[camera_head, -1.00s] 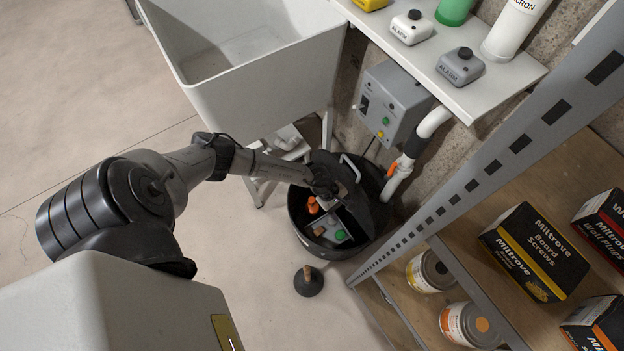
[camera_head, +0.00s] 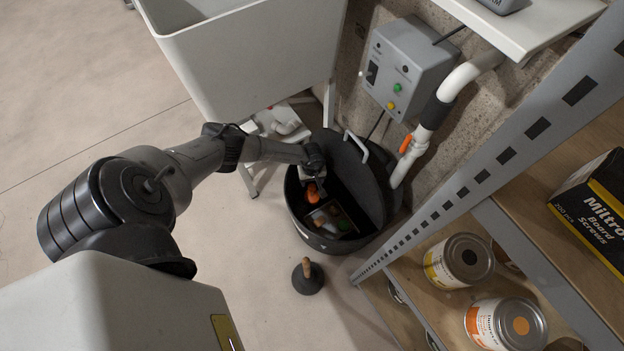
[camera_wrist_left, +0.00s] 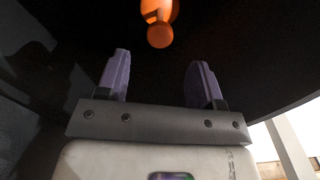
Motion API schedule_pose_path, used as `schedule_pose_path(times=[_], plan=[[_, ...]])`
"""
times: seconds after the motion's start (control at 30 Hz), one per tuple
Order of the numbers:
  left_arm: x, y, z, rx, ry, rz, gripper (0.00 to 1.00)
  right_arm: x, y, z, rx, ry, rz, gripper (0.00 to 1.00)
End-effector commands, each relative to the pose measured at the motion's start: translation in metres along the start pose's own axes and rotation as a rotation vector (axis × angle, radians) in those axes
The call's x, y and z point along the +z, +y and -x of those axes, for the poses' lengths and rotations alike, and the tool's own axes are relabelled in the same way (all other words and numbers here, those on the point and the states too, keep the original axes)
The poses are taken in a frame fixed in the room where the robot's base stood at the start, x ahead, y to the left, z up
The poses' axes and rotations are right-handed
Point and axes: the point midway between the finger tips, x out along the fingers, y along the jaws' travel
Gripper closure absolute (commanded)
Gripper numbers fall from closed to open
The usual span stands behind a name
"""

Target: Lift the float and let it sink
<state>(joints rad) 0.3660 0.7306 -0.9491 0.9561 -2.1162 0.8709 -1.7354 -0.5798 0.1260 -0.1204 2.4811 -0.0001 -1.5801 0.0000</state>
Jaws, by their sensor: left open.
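The orange float (camera_head: 313,193) is inside the round black sump pit (camera_head: 299,222), near its left side. It also shows in the left wrist view as an orange bulb (camera_wrist_left: 160,30) at the top, just beyond the fingertips and apart from them. My left gripper (camera_wrist_left: 158,75) is open and empty, its two purple fingers either side of a gap. In the head view my left gripper (camera_head: 316,176) is at the pit's rim, right by the float, its fingers mostly hidden. My right gripper is not in view.
The pit's black lid (camera_head: 357,180) stands raised at its back right. A grey control box (camera_head: 408,66) and a white pipe (camera_head: 412,152) are behind. A plunger (camera_head: 307,277) stands in front. Metal shelving with cans (camera_head: 459,261) is at right; a white sink (camera_head: 245,55) is at back left.

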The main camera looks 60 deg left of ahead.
Motion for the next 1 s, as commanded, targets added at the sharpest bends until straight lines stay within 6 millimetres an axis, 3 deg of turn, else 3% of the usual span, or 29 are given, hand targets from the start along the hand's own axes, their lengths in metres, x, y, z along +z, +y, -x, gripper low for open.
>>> schedule_pose_path(times=[0.03,0.1,0.4,0.9,1.0], plan=[[0.0,0.0,-0.016,-0.001,0.0,0.003,0.39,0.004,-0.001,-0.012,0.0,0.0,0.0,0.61],[0.0,0.0,-0.026,-0.001,-0.001,0.003,0.39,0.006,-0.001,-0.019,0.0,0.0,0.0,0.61],[0.0,0.0,-0.055,0.001,0.0,0.001,0.39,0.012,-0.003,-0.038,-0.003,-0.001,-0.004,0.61],[0.0,0.0,-0.061,0.001,0.0,0.001,0.39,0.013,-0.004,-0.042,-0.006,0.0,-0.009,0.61],[0.0,0.0,-0.061,0.001,0.0,0.001,0.48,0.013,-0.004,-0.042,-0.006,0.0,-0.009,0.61]])
